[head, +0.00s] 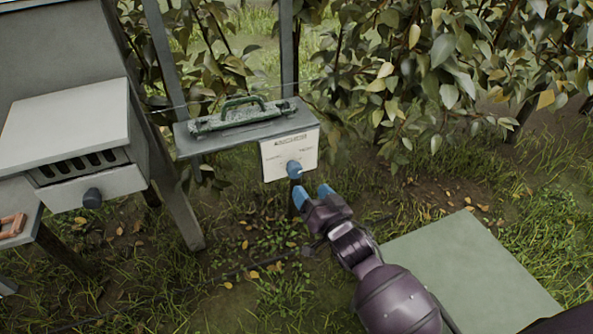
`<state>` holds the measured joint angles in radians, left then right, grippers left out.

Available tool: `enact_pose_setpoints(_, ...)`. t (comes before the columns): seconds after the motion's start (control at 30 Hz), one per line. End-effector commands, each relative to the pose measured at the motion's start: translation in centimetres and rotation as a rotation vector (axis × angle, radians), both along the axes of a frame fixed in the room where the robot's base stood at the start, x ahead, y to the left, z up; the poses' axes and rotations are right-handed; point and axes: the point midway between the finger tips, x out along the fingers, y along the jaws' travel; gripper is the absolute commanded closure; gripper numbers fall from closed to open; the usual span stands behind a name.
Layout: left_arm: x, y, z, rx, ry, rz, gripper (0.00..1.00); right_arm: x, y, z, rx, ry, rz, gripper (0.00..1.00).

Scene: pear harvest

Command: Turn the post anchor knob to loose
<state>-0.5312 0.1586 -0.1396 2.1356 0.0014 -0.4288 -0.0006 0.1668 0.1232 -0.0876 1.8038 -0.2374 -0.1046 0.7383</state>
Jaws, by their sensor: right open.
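The post anchor knob (294,169) is a small blue round knob on a white labelled panel (275,155) at the front of a grey shelf. The panel's lettering is too small to read. My right gripper (313,193) has blue fingertips and a dark purple body. It is open, with its fingertips just below and slightly right of the knob in the picture. I cannot tell whether a fingertip touches the knob. My left gripper is not in view.
A green metal handled item (240,115) lies on the grey shelf (200,142). A grey cabinet (75,190) with a dark knob (92,198) stands at left. A flat green panel (470,270) is at lower right. Leafy branches (420,70) hang behind.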

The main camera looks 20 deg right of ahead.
Motion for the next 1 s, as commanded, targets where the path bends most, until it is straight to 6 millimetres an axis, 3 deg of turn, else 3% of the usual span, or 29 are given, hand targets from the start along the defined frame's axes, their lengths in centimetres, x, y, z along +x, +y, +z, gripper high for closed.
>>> enact_pose_setpoints(0.5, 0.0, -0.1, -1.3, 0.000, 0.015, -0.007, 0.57, 7.2, 0.9, -0.2, -0.002, 0.002, 0.000, 0.31)
enact_pose_setpoints(0.7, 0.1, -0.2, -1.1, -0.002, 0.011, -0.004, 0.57, 8.4, 1.1, -0.1, -0.001, 0.002, 0.000, 0.31)
enact_pose_setpoints(1.0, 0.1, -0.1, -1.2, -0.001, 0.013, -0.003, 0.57, 8.6, 1.1, 0.0, -0.001, 0.000, 0.000, 0.31)
